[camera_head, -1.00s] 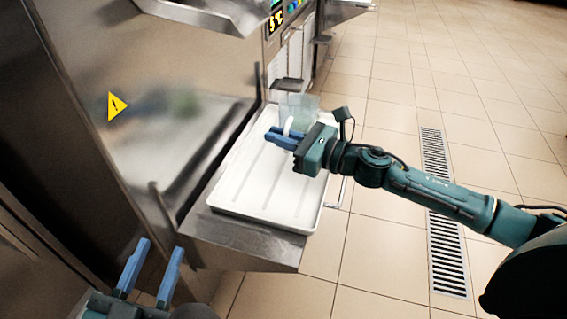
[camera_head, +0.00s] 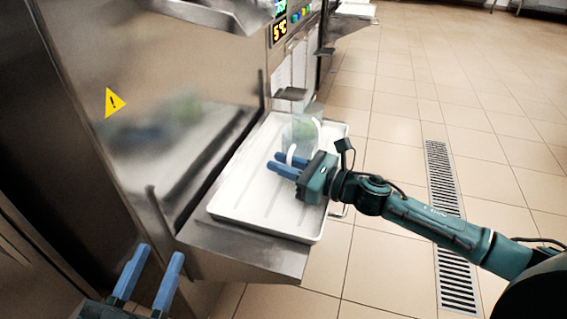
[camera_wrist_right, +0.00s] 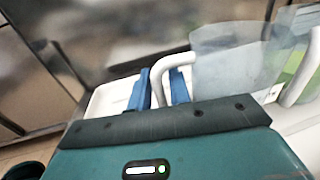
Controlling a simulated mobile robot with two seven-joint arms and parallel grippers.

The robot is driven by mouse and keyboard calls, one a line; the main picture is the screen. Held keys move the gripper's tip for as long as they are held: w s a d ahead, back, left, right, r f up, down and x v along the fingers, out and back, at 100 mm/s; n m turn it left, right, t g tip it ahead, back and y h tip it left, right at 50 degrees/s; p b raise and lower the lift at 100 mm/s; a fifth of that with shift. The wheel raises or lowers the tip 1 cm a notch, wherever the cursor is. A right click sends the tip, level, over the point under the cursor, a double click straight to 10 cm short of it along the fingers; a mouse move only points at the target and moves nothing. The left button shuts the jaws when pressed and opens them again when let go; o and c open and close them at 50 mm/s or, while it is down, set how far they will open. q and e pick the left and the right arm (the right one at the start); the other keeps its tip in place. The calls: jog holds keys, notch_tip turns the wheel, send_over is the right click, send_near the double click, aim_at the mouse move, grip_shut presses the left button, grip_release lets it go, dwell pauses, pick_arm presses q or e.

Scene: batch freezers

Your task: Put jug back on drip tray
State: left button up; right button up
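The clear jug (camera_head: 301,134) with a white handle (camera_head: 291,153) is over the far half of the white drip tray (camera_head: 228,211). My right gripper (camera_head: 280,164) is shut on the handle. In the right wrist view the handle (camera_wrist_right: 158,80) runs between the two blue fingers, with the clear jug wall (camera_wrist_right: 225,55) to its right. The jug looks upright. I cannot tell whether its base touches the tray. My left gripper (camera_head: 148,277) is open and empty at the lower left, below the steel ledge.
A second white curved piece (camera_wrist_right: 308,65), with green beside it, shows at the right of the wrist view. The tray lies on a steel ledge (camera_head: 240,258) before the freezer front (camera_head: 150,60). The near tray half is bare. Open floor lies right.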

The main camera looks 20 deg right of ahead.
jog(key=shift+o, duration=1.1)
